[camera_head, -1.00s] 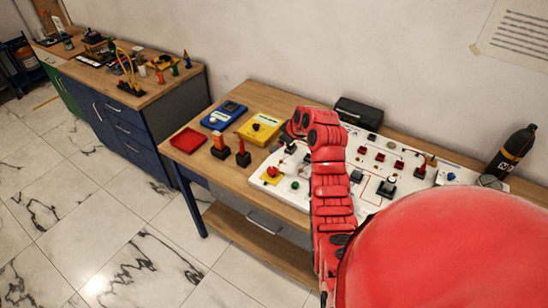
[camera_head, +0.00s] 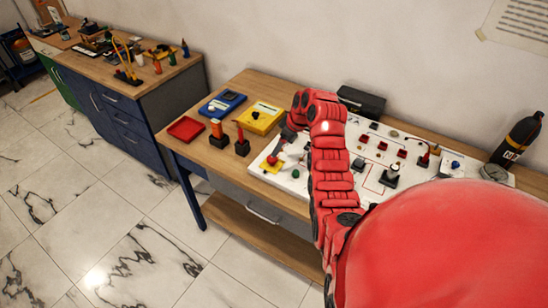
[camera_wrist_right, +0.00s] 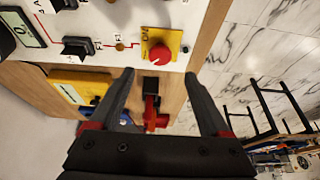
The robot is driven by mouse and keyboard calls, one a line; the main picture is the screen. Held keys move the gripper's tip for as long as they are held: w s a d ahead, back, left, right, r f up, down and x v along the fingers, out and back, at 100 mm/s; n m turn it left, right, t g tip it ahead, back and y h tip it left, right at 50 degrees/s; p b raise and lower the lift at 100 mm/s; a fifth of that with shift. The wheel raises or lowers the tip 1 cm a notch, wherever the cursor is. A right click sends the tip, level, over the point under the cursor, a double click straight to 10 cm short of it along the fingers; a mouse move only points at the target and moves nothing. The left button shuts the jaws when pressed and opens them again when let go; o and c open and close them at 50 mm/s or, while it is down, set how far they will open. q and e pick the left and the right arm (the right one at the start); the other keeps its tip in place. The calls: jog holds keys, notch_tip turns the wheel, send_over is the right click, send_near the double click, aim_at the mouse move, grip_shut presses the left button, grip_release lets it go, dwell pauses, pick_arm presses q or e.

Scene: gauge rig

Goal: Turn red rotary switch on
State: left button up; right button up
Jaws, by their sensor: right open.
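The red rotary switch (camera_wrist_right: 160,62) is a round red knob on a yellow plate with dark lettering, at the edge of the white panel in the right wrist view. In the head view the red switch (camera_head: 273,160) sits at the panel's near left corner. My right gripper (camera_wrist_right: 160,75) is open. Its two dark fingers point toward the switch, one to each side in the picture, and the space between them is empty. I cannot tell how far the tips are from the knob. In the head view my right arm hides part of the panel. My left gripper is not in view.
The white panel (camera_head: 352,187) carries other switches and red sockets. A black bottle (camera_head: 515,140) stands far right.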

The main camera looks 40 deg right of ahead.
aim_at(272, 158)
jog(key=p+x, duration=0.2)
jog(key=x, duration=0.3)
jog(key=shift+f, duration=0.1)
jog(key=shift+x, duration=1.35)
jog(key=shift+w, duration=0.15)
grip_shut()
